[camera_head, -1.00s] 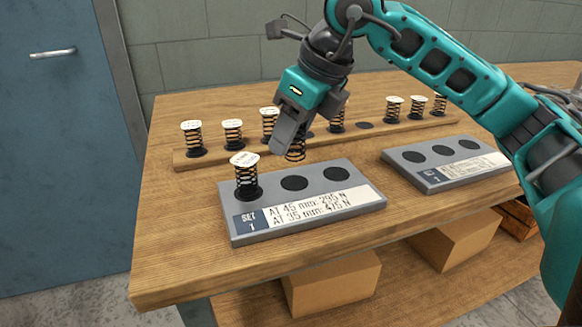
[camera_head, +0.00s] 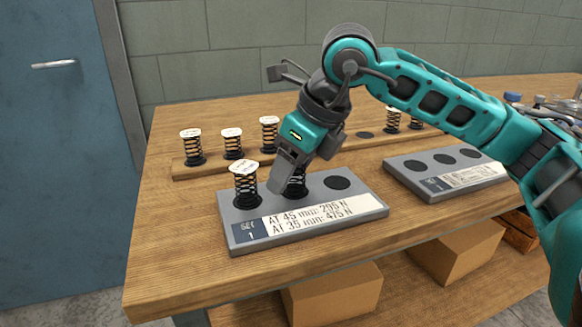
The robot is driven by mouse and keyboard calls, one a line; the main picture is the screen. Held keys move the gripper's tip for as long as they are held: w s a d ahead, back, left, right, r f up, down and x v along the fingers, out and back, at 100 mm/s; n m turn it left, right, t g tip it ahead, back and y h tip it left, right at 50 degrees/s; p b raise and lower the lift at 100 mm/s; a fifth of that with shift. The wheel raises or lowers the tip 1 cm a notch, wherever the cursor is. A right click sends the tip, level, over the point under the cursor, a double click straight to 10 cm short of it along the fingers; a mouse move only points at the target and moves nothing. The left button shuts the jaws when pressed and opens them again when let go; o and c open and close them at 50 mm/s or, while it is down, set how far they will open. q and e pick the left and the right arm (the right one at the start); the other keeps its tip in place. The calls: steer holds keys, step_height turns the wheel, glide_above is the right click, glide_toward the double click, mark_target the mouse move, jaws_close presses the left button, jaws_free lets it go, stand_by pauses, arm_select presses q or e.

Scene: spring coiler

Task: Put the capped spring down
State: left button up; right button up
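My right gripper (camera_head: 288,178) is over the middle spot of the grey set 1 tray (camera_head: 232,228). It is around the top of a black coil spring (camera_head: 299,189), which stands upright at that middle spot. The gripper's fingers hide the spring's cap and upper coils. I cannot tell whether the spring's base touches the tray. Another capped spring (camera_head: 246,186) stands upright on the tray's left spot. The right spot (camera_head: 338,183) is empty. My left gripper is not in view.
A wooden rail (camera_head: 182,171) behind holds several capped springs, with an empty spot (camera_head: 365,135) near its right part. A second grey tray (camera_head: 400,185) with empty spots lies to the right. The wooden bench (camera_head: 180,270) is clear in front at left.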

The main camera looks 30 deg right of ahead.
steer(key=shift+o, duration=0.4)
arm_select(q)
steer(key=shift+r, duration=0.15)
arm_select(e)
steer(key=shift+r, duration=0.15)
steer(key=shift+r, duration=0.3)
arm_select(q)
steer(key=p, duration=0.1)
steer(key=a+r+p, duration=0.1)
steer(key=p, duration=0.1)
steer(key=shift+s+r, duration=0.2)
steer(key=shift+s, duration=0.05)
arm_select(e)
steer(key=v, duration=1.1)
steer(key=shift+s+r, duration=0.2)
